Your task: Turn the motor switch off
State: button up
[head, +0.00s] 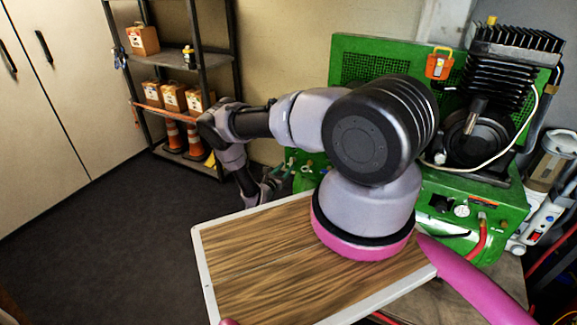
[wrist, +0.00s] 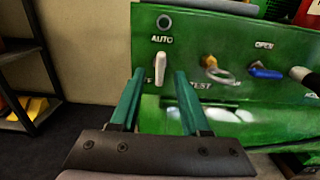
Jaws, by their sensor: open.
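The motor switch is a small white lever (wrist: 161,66) on the green compressor panel (wrist: 230,45) in the wrist view. It stands roughly upright below the AUTO label. A label ending in F shows at its lower left, partly hidden by a finger. My gripper (wrist: 160,84) is open, with its teal fingers on either side of the lever's lower end as seen from the wrist. Contact cannot be told. In the head view my gripper (head: 283,172) is small, by the left end of the green compressor (head: 480,205). The switch cannot be made out there.
Right of the switch are a metal ring (wrist: 217,72) by the TEST label and a blue lever (wrist: 266,72) under OPEN. A shelf rack (head: 190,95) with boxes and cones stands at the left. Dark floor (head: 110,215) lies free before it.

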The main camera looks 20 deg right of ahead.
aim_at(290, 163)
jog(key=shift+x, duration=1.55)
grip_shut()
